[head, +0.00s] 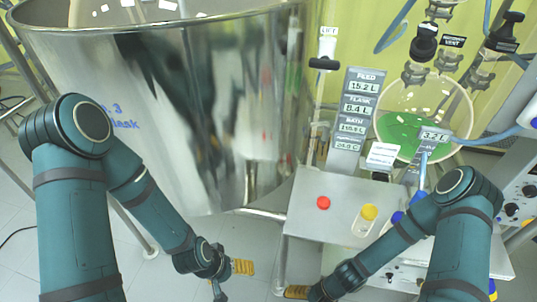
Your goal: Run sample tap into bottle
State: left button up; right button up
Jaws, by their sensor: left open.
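A small clear bottle with a yellow cap (366,217) stands on the grey metal shelf (305,222). A loose-looking red cap (323,202) sits to its left; whether it belongs to a bottle is unclear. I cannot pick out the sample tap for sure. A round glass vessel with green liquid (400,130) is behind the shelf. My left gripper (236,281) is open and empty, low in front of the steel vessel, left of the shelf. My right gripper (298,292) is at the bottom edge, below the shelf front, mostly cut off.
A large steel vessel (215,110) fills the left and middle. A column of readouts (352,110) stands behind the shelf. Black-handled valves (424,45) and blue hoses are at upper right. A control panel (518,200) is at the right edge. Floor shows at lower left.

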jog(key=w+r+n+t+h, duration=0.3)
jog(key=w+r+n+t, duration=0.1)
jog(key=r, duration=0.6)
jog(key=w+n, duration=0.1)
jog(key=w, duration=0.1)
jog(key=shift+w+d+r+n+t+h, duration=0.2)
jog(key=shift+w+r+n+t+h, duration=0.1)
jog(key=shift+w+n, duration=0.1)
dwell(6.4)
